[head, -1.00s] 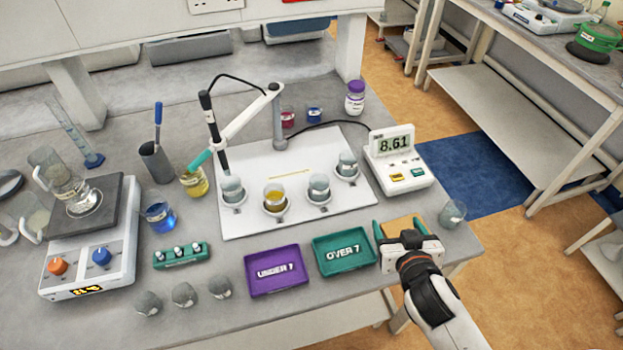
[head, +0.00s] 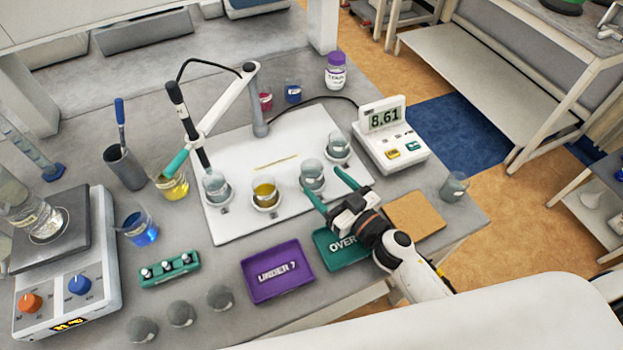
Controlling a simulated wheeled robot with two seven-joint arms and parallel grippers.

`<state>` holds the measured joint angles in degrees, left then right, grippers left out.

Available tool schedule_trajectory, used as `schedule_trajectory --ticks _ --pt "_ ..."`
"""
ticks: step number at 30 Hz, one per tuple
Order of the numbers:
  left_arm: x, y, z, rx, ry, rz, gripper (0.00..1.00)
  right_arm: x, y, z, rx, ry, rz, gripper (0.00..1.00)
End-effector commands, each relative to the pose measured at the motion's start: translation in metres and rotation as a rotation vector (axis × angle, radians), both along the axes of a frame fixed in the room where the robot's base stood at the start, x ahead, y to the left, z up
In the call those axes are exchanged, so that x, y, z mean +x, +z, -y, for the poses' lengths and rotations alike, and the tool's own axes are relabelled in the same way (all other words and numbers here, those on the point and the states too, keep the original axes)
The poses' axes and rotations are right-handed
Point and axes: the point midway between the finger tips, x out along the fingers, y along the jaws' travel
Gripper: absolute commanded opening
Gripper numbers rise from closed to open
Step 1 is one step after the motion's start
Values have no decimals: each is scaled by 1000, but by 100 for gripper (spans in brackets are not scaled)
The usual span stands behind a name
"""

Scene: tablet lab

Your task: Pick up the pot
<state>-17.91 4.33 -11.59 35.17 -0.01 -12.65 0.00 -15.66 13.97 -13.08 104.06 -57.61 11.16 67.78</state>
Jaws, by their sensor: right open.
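Several small clear glass pots stand in a row on the white board (head: 240,222). The one nearest my right gripper (head: 328,186) is a pot with pale contents (head: 313,174). The gripper is open, its two green fingers pointing at this pot from the front right, with the fingertips close to it; I cannot tell whether they touch. Another pale pot (head: 339,146) stands behind it. My left gripper is not in view.
The green "OVER 7" tray (head: 328,250) is partly hidden under my right gripper. The purple "UNDER 7" tray (head: 277,272) lies left of it, empty. A probe arm (head: 222,102) reaches over the board. The meter (head: 390,140) reads 8.61.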

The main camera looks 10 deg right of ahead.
Motion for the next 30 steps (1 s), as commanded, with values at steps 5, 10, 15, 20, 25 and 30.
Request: schedule_trajectory --ticks 5,10,15,20,25,30 --pt "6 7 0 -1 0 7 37 20 5 -9 0 0 4 73" --pt "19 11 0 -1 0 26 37 32 6 -15 1 -1 4 73" --pt "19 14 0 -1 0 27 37 56 6 -27 1 -1 5 73" --pt "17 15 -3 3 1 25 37 67 5 -32 1 -1 3 73" --pt "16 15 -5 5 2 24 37 67 4 -32 0 0 2 73" --pt "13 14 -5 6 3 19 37 67 4 -32 0 0 3 53"
